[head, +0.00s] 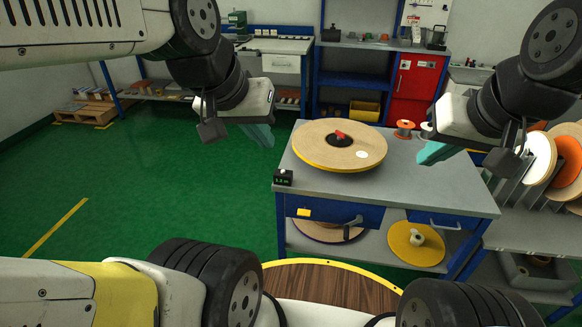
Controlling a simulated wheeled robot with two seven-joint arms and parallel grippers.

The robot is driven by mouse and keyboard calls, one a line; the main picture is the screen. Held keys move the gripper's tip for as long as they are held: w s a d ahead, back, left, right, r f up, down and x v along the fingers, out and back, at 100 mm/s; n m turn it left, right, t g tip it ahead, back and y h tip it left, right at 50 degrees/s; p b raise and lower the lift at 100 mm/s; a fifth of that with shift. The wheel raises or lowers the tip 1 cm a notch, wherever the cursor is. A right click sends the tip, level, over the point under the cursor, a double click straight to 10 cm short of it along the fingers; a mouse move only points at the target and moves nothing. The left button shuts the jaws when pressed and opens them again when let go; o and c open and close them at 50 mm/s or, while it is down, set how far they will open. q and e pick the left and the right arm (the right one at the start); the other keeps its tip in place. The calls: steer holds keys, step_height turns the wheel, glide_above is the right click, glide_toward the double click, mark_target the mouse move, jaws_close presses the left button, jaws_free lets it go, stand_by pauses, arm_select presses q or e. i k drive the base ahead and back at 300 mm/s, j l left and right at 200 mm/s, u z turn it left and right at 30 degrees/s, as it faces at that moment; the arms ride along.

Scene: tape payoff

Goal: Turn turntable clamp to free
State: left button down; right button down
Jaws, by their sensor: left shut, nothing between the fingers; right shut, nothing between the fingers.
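The turntable clamp is a small red piece (341,134) on a dark hub at the centre of a broad tan disc with a yellow rim, the turntable (318,155). The turntable lies on the grey workbench (425,198). My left gripper (264,138), with teal fingers, is shut and empty in the air left of the turntable. My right gripper (428,154) is shut and empty to the right of the turntable. Neither gripper touches the clamp. The clamp's exact setting is too small to tell.
A small black counter display (283,178) sits at the bench's front left corner. A pale round spot (362,155) shows on the disc. Small orange spools (404,129) stand at the back right. A rack of reels (540,158) is at far right. Green floor (170,200) is clear at left.

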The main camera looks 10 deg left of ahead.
mark_target(341, 136)
steer(key=i+j, duration=0.3)
steer(key=i, duration=0.2)
steer(key=i+j, duration=0.35)
steer(key=i, duration=0.15)
